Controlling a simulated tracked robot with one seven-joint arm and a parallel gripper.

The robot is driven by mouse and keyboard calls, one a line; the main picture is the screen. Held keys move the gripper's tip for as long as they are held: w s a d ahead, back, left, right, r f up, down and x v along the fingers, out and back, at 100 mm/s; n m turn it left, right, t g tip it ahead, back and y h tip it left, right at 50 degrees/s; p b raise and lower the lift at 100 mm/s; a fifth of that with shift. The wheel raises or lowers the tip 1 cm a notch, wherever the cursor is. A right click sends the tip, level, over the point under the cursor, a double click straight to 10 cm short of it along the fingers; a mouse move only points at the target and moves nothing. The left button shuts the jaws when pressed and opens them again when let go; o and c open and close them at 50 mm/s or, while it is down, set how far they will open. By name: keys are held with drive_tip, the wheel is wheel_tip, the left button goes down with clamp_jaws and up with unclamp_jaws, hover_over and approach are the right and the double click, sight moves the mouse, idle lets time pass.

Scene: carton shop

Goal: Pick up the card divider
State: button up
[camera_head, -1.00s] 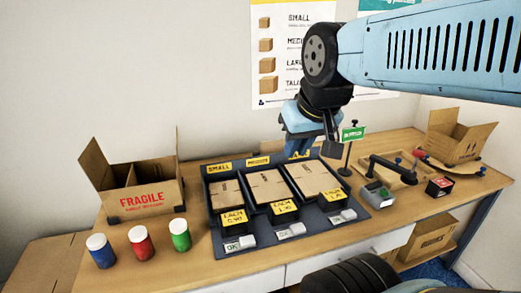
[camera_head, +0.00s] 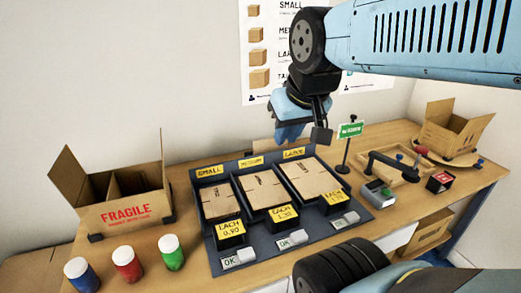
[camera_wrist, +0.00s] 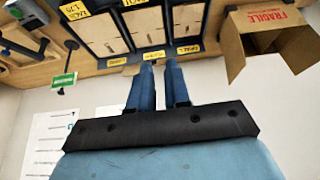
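I cannot pick out the card divider with certainty. A brown card panel (camera_head: 129,181) stands inside the open FRAGILE carton (camera_head: 125,214) at the left of the bench in the head view; it may be the divider. The carton also shows at the upper right in the wrist view (camera_wrist: 265,17). My gripper (camera_head: 291,138) hangs above the back of the bench, behind the dark sorting tray, well to the right of the carton. In the wrist view its two blue fingers (camera_wrist: 159,66) are apart with a narrow empty gap. It touches nothing visible.
The dark tray (camera_head: 265,231) holds flat cartons in three bays. Red, blue and green jars stand at front left, including the green one (camera_head: 171,252). A green sign (camera_head: 350,130), a scanner-like device (camera_head: 376,194) and another open carton (camera_head: 452,132) stand to the right.

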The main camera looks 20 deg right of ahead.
drive_tip(key=n+g+h, duration=0.5)
drive_tip(key=n+g, duration=0.1)
drive_tip(key=n, duration=1.2)
hover_over(272, 145)
drive_tip(key=a, duration=0.5)
drive_tip(key=f, duration=2)
drive_tip(key=shift+w+d+f, duration=0.1)
drive_tip(key=shift+w, duration=0.1)
drive_tip(key=shift+y, duration=0.3)
drive_tip(key=x, duration=1.3)
drive_tip(key=shift+w+f, duration=0.1)
drive_tip(key=shift+w, duration=0.05)
drive_tip(key=shift+f, duration=0.2)
drive_tip(key=shift+c, duration=0.5)
